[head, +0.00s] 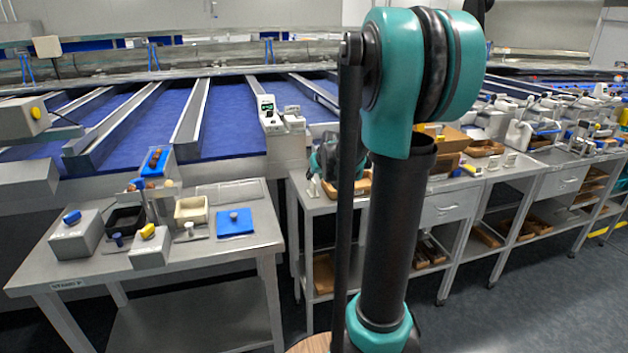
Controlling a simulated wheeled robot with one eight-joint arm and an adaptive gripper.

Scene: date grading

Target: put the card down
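My arm stands upright in the middle of the head view and covers much of the right-hand bench. Its far end, with my gripper (325,165), shows small and partly hidden behind the arm, low over the left end of that bench (318,205). The fingers are too small and too covered to tell whether they are open or shut. I cannot make out a card in it or below it.
The left steel table (190,262) carries grey boxes, a black bin (124,220), a cream bin (191,210) and a blue plate (235,222). Wooden trays (487,148) and devices crowd the right benches. Blue conveyor lanes (235,120) run behind.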

